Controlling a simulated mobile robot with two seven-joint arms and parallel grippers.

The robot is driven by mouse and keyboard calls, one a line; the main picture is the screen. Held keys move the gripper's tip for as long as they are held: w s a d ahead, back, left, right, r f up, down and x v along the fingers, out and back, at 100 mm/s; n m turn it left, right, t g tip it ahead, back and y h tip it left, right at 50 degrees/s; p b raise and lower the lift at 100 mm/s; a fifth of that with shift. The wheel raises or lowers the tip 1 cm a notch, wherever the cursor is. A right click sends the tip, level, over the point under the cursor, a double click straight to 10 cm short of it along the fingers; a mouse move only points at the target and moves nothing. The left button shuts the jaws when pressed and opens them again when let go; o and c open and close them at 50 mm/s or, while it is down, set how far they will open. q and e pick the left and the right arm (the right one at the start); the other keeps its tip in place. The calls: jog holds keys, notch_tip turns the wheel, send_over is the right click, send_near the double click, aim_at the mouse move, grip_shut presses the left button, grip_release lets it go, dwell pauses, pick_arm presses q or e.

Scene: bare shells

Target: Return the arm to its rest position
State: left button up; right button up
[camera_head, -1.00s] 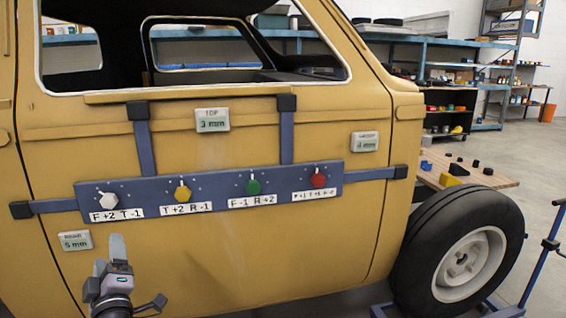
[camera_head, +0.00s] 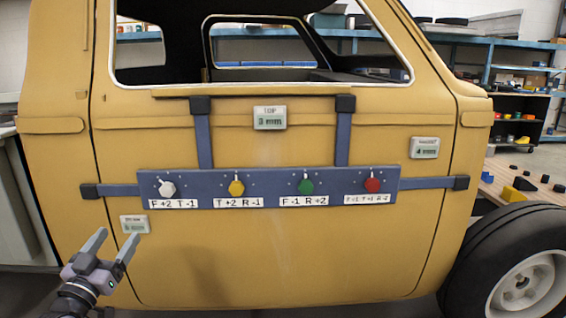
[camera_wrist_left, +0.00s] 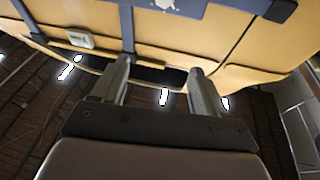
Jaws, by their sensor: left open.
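My left gripper (camera_head: 112,246) is open and empty at the lower left of the head view, in front of the lower left part of the yellow vehicle door (camera_head: 260,255). No contact with the door shows. The right gripper is not in view.
A blue bar (camera_head: 270,187) with white, yellow, green and red knobs is strapped across the door. Small display boxes sit at the top (camera_head: 269,117), right (camera_head: 424,148) and lower left (camera_head: 135,224). A tyre (camera_head: 510,255) stands at lower right.

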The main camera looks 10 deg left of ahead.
pick_arm(q)
jog(key=s+d+f+m+g+h, duration=0.25)
jog(key=s+d+f, duration=0.2)
jog(key=f, duration=0.35)
jog(key=s+d+f+m+g+h, duration=0.1)
jog(key=s+d+f+m+g, duration=0.15)
jog(key=s+d+f, duration=0.4)
jog(key=s+d+f+m+g, duration=0.1)
jog(key=s+d+f+g, duration=0.15)
jog(key=s+f, duration=0.45)
jog(key=s+d+f+m+g, duration=0.1)
jog(key=s+d+f+g, duration=0.1)
jog(key=s+f+g, duration=0.35)
jog(key=d+r+n+t+p, duration=0.2)
jog(key=d+n+p, duration=0.1)
jog(key=d, duration=0.6)
jog(key=shift+s+d+n+p, duration=0.3)
jog(key=shift+n+p, duration=0.05)
jog(key=shift+n, duration=0.45)
